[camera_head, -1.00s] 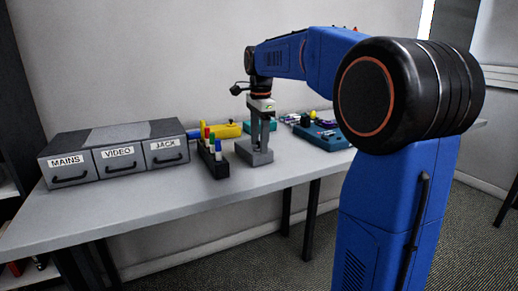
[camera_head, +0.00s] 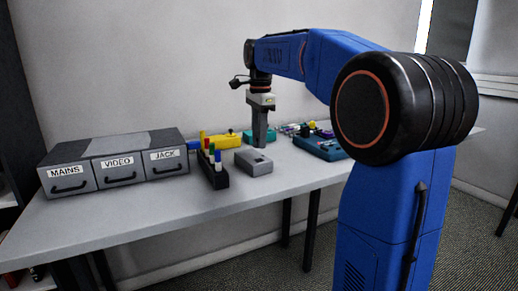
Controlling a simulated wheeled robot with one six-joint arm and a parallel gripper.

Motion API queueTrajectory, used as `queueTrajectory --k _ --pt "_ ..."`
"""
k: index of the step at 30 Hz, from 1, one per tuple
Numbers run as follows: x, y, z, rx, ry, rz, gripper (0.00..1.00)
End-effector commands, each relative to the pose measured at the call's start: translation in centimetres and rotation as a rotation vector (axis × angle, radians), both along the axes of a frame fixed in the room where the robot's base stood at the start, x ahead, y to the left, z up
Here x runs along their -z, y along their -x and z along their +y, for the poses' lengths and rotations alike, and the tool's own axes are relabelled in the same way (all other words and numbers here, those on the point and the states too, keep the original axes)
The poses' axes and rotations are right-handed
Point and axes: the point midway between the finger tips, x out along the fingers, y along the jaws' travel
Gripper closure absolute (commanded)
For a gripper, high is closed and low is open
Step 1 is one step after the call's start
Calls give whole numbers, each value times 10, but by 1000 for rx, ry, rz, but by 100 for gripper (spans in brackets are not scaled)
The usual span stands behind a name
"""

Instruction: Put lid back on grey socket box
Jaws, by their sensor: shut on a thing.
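The grey socket box (camera_head: 254,163) sits on the table, right of the marker rack. A small dark feature shows on its top. My gripper (camera_head: 260,143) points straight down just above the back of the box, and its dark fingers look close together. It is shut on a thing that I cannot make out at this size. I cannot tell a separate lid apart from the box or the fingers. Whether the held thing touches the box is also unclear.
A grey drawer unit (camera_head: 121,162) labelled MAINS, VIDEO and JACK stands at the left. A black rack (camera_head: 214,175) of coloured markers is close left of the box. A yellow tool (camera_head: 219,140) lies behind. A teal tray (camera_head: 320,149) is at the right. The front table strip (camera_head: 190,208) is clear.

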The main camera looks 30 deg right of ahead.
Motion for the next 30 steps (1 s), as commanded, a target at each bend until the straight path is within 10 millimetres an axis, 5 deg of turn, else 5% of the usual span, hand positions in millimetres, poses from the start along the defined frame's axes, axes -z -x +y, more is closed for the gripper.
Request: queueTrajectory --k 9,30 --pt "-42 0 0 0 0 1 94" --pt "9 1 0 4 -1 10 94"
